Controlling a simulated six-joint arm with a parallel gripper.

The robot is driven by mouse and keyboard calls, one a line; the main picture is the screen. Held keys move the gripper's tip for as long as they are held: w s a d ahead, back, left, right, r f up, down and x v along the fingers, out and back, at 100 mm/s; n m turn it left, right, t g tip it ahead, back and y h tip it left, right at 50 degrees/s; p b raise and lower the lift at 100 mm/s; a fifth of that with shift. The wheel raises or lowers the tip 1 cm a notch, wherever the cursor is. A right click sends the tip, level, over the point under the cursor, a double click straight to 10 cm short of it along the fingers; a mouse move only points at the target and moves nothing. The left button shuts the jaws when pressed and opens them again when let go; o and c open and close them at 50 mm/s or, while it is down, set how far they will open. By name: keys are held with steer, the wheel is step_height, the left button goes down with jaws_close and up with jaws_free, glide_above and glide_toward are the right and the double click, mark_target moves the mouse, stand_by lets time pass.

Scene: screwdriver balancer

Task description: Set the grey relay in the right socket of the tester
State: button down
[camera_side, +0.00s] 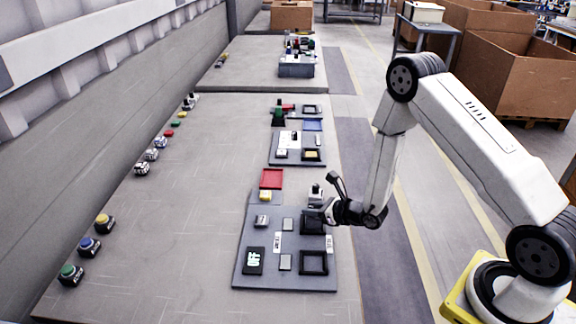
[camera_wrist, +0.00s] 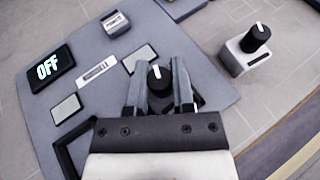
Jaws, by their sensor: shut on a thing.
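My gripper (camera_side: 325,213) is over the right part of the tester (camera_side: 243,272). In the wrist view its fingers (camera_wrist: 160,88) are shut on the grey relay (camera_wrist: 158,80), whose black knob with a white mark faces the camera. The relay's body is mostly hidden between the fingers. A dark square socket (camera_wrist: 197,99) lies under the gripper and is partly covered; I cannot tell whether the relay touches it. The other square socket (camera_side: 301,263) is empty and also shows in the wrist view (camera_wrist: 62,160).
A pale block with a black knob (camera_wrist: 240,60) stands just off the tester, close to my gripper. The tester carries an OFF display (camera_side: 254,261) and flat pads. A red tray (camera_side: 271,179) and a second panel lie farther back.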

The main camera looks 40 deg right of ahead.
steer(key=shift+f, duration=0.25)
steer(key=shift+c, duration=2)
jaws_free()
steer(key=v, duration=0.7)
steer(key=shift+s, duration=0.35)
steer(key=shift+d+r, duration=0.15)
steer(key=shift+r, duration=2.5)
